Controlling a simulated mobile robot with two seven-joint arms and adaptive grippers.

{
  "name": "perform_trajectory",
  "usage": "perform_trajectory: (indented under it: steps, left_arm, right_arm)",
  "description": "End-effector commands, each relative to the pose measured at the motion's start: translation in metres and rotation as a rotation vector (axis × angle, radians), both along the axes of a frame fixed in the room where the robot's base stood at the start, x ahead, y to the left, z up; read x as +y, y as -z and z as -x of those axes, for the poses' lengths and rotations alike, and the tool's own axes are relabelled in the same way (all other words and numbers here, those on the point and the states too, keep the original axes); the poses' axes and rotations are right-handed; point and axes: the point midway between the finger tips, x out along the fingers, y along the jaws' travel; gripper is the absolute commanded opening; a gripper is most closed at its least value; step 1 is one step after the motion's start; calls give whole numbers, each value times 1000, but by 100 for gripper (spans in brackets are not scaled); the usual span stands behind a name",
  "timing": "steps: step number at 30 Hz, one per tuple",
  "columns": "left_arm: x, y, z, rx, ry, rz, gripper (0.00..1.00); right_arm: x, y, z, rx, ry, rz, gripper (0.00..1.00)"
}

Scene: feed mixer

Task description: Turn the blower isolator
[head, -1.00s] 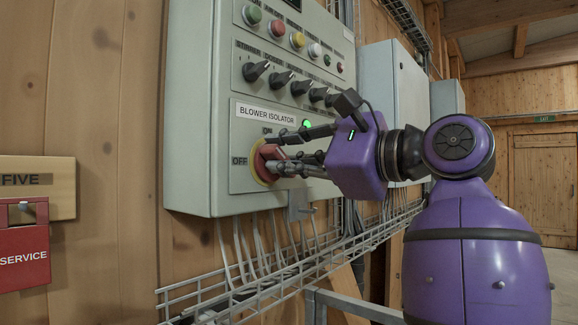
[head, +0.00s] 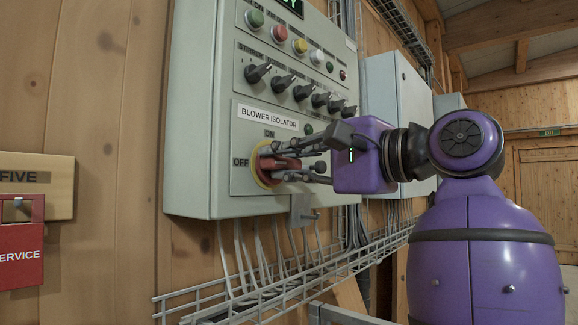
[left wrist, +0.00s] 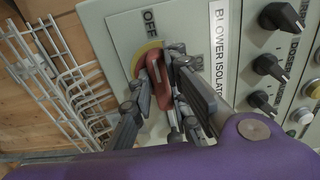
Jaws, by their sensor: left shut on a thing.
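The blower isolator is a red rotary handle (head: 283,164) on a yellow round plate (head: 258,176), low on the grey control panel. The labels ON, above it, and OFF, to its left, are readable. The handle lies roughly level, in line with OFF. My left gripper (head: 290,160) is shut on the handle, with fingers above and below it. In the left wrist view the red handle (left wrist: 184,88) lies between the dark fingers (left wrist: 162,75), its length towards OFF. The small green lamp (head: 308,128) by the label is dark. My right gripper is not in view.
A row of black selector knobs (head: 303,92) and a row of coloured buttons (head: 279,33) sit above the isolator. A wire cable tray (head: 270,290) runs below the panel.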

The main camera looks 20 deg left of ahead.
Motion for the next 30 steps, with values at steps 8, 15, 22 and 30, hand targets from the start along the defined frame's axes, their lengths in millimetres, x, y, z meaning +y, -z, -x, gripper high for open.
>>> perform_trajectory:
  steps: [8,15,22,30]
  left_arm:
    - [0,0,0,-16,-1,7,0]
    - [0,0,0,-16,-1,7,17]
    - [0,0,0,-14,0,6,34]
    - [-4,0,1,-13,1,5,34]
  right_arm:
    - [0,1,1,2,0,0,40]
    - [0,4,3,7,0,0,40]
    - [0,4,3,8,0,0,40]
    - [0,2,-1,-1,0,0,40]
